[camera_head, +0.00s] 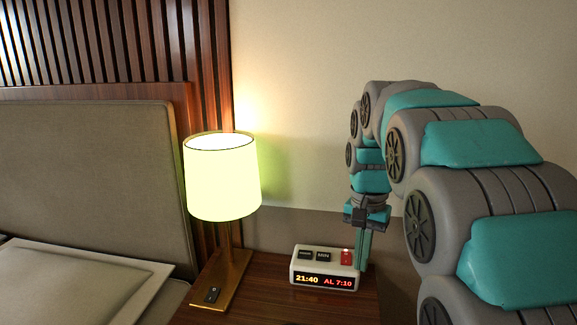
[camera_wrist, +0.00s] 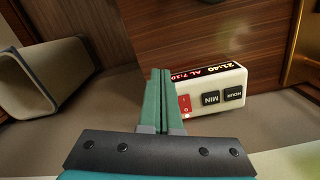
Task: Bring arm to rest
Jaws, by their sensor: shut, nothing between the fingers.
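My arm reaches in from the right in the head view. My gripper (camera_head: 364,255) points down just beside the right end of the alarm clock, with its fingers together and nothing between them. In the wrist view my gripper (camera_wrist: 160,80) shows its two green fingers closed against each other, close to the clock's red switch. I cannot tell whether the fingertips touch the clock.
The white alarm clock (camera_head: 325,268) reads 21:40 and AL 7:10; it also shows in the wrist view (camera_wrist: 212,88). It stands on a wooden nightstand (camera_head: 265,298). A lit lamp (camera_head: 222,178) stands left of it. A bed (camera_head: 85,280) is further left. A wall is behind.

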